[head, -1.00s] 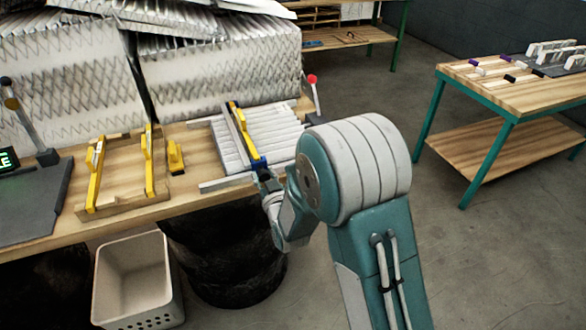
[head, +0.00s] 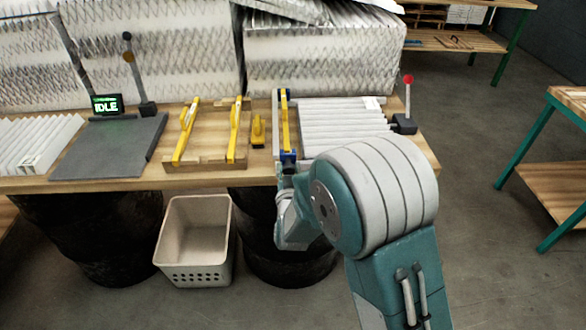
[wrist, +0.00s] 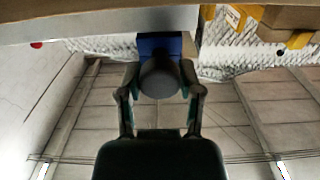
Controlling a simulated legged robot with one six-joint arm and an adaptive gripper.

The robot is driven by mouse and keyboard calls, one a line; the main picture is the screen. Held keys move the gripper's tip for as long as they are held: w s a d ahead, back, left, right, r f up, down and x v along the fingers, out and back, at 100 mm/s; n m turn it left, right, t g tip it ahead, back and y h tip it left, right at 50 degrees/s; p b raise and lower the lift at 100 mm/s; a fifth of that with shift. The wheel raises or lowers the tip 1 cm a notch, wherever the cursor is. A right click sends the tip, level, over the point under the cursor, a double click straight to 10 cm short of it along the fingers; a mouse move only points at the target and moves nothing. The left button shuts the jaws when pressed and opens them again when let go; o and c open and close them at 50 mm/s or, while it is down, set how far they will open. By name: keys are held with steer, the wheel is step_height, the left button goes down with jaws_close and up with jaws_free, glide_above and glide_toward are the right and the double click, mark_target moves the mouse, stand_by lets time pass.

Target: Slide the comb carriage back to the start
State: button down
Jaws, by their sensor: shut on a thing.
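The comb carriage (head: 285,125) is a yellow bar with blue end blocks, lying front to back across the bench top. It stands at the left end of the white pleated filter (head: 345,118), with the pleats to its right. My gripper (wrist: 160,85) is shut on the carriage's round dark grey knob (wrist: 160,76), in front of a blue block (wrist: 158,45) in the wrist view. In the head view my gripper is at the carriage's front end, partly hidden by my arm.
Left of the carriage are a small yellow block (head: 258,131) and a wooden frame with yellow bars (head: 205,160). A lever with a red knob (head: 408,79) stands at the right end. A display (head: 106,104) reads IDLE. A beige bin (head: 196,240) stands below.

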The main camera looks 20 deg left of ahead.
steer(key=shift+a, duration=0.15)
steer(key=shift+c, duration=1.8)
jaws_free()
steer(key=shift+o, duration=0.5)
steer(key=shift+a, duration=0.3)
steer(key=shift+s, duration=0.1)
steer(key=shift+s+d, duration=0.25)
steer(key=shift+d, duration=0.05)
steer(key=v, duration=1.1)
steer(key=shift+s+a, duration=0.15)
